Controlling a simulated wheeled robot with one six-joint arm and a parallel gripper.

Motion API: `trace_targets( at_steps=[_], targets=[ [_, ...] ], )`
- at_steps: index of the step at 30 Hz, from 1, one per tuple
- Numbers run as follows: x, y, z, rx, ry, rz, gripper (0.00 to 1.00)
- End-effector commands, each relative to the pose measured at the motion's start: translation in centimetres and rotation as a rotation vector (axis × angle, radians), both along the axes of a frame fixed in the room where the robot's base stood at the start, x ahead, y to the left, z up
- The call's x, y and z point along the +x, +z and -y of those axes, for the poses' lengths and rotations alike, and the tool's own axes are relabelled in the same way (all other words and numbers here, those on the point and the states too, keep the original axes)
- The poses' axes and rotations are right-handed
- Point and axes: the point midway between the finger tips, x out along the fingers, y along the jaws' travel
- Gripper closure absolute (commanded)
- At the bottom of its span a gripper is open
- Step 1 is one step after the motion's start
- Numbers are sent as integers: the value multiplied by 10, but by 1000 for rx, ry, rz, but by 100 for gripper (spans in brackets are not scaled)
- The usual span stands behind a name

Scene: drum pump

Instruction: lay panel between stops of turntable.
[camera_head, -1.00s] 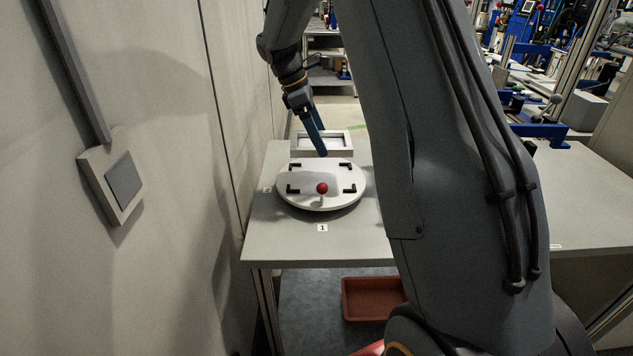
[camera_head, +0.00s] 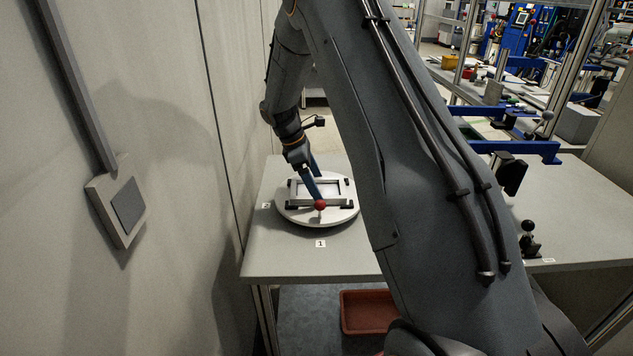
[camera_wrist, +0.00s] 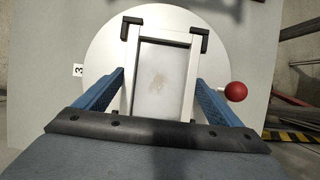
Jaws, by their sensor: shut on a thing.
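My gripper (camera_wrist: 160,80) is shut on the panel, one blue finger along each long side. In the head view, my gripper (camera_head: 318,190) reaches down to it. I cannot tell whether the panel touches the turntable.
A red ball knob (camera_head: 320,204) stands at the turntable's near side, beside my right finger in the wrist view (camera_wrist: 236,91). The grey table (camera_head: 290,262) is clear in front. A wall (camera_head: 170,200) is close at left. A red bin (camera_head: 367,312) is below.

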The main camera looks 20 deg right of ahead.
Motion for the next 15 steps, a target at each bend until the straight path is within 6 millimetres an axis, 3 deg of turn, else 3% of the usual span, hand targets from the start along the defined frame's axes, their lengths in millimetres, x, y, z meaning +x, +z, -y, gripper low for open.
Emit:
trace_targets(
  at_steps=[8, 9, 10, 15],
  targets=[
    [0, -2, 0, 0, 0, 1, 42],
    [0, -2, 0, 0, 0, 0, 5],
    [0, -2, 0, 0, 0, 0, 0],
    [0, -2, 0, 0, 0, 0, 0]
  ],
)
